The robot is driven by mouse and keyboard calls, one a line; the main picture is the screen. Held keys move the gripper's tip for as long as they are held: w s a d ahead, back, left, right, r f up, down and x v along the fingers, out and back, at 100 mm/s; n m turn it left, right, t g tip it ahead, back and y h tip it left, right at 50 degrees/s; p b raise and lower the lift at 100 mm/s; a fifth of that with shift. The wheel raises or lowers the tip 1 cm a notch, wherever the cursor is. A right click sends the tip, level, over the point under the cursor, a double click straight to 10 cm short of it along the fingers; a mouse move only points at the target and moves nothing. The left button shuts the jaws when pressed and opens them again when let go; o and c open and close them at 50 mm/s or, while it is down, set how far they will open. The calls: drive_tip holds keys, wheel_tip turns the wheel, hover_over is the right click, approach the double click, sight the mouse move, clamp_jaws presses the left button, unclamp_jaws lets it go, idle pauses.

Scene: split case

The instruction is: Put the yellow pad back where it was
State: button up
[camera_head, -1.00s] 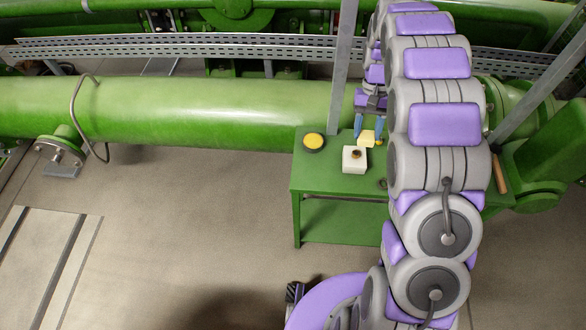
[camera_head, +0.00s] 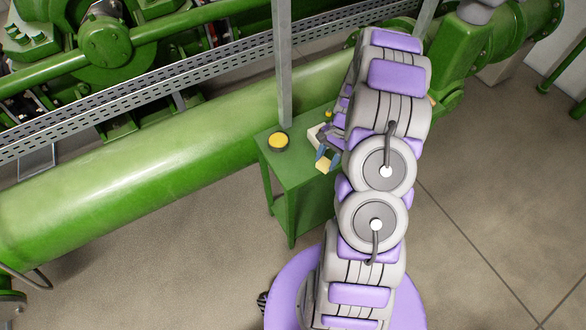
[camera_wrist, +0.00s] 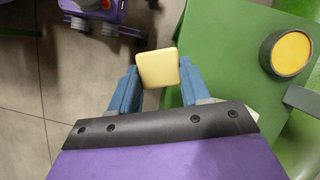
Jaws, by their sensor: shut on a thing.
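The yellow pad (camera_wrist: 157,68) is a pale yellow square block. In the wrist view it sits between the blue fingers of my gripper (camera_wrist: 160,78), which is shut on it. In the head view the pad (camera_head: 322,167) shows at the blue fingertips (camera_head: 325,160), near the front right edge of the green table (camera_head: 299,178). In the wrist view, floor shows to the left of the pad and the green table top (camera_wrist: 232,50) to its right. My arm hides the right part of the table.
A white block (camera_head: 315,134) is partly hidden behind my gripper. A grey post (camera_head: 282,70) and a large green pipe (camera_head: 130,180) are behind.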

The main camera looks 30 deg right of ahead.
drive_tip(key=s+d+f+m+t, duration=0.1)
drive_tip(key=s+d+f+m, duration=0.15)
drive_tip(key=s+m, duration=0.2)
drive_tip(key=w+a, duration=0.3)
drive_tip(key=w, duration=0.1)
drive_tip(key=w+a+f+b, duration=0.1)
drive_tip(key=w+a, duration=0.2)
drive_tip(key=w, duration=0.1)
drive_tip(key=w+a+f, duration=0.1)
drive_tip(key=w+a, duration=0.2)
drive_tip(key=shift+w+a, duration=0.15)
drive_tip(key=shift+w, duration=0.25)
drive_tip(key=shift+w+a+b, duration=0.2)
drive_tip(key=shift+a+b, duration=0.1)
drive_tip(key=shift+a, duration=0.05)
drive_tip(key=shift+a+f, duration=0.15)
drive_tip(key=shift+f, duration=0.05)
drive_tip(key=f, duration=0.3)
drive_tip(key=shift+d+f+b, duration=0.1)
drive_tip(key=shift+d+b, duration=0.15)
drive_tip(key=shift+b, duration=0.15)
drive_tip(key=shift+d, duration=0.3)
drive_tip(key=o, duration=0.6)
drive_tip(key=shift+c, duration=0.2)
drive_tip(key=o, duration=0.5)
drive_tip(key=shift+a, duration=0.4)
drive_tip(key=shift+c, duration=0.2)
drive_tip(key=shift+d, duration=0.1)
